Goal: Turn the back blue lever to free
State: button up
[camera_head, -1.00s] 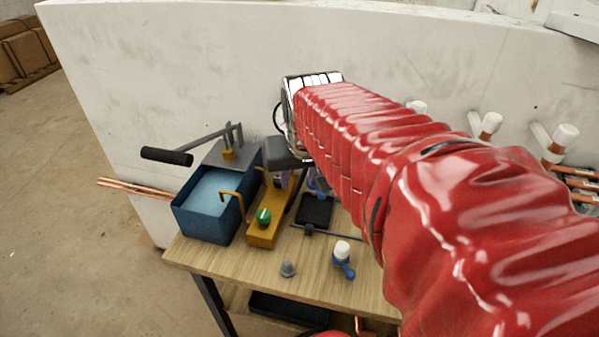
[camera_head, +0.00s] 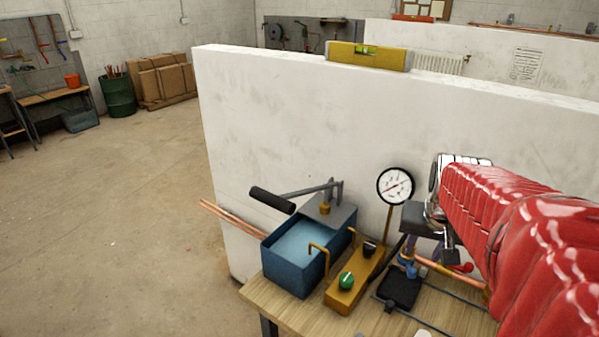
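My gripper (camera_head: 428,238), at the end of my red-sleeved arm, is at the right of the head view, above the workbench and near the white wall. Its dark grey end parts show, but I cannot tell whether it is open or shut. A small blue part (camera_head: 406,266) shows just below and left of it, next to a copper pipe. It may be the back blue lever, but it is small and partly hidden, so I cannot tell its turn or whether my gripper touches it.
A blue water tank (camera_head: 293,268) with a black-handled pump lever (camera_head: 272,200) stands left on the workbench (camera_head: 283,312). Beside it are a yellow block (camera_head: 345,295) with a green knob (camera_head: 346,281), a round gauge (camera_head: 395,186) and a black pad (camera_head: 400,290). A yellow level (camera_head: 368,56) lies on the wall.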

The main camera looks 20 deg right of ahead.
aim_at(413, 270)
jog(key=x, duration=1.1)
jog(key=shift+w+f, duration=0.1)
jog(key=shift+f, duration=0.3)
jog(key=shift+c, duration=0.5)
grip_shut()
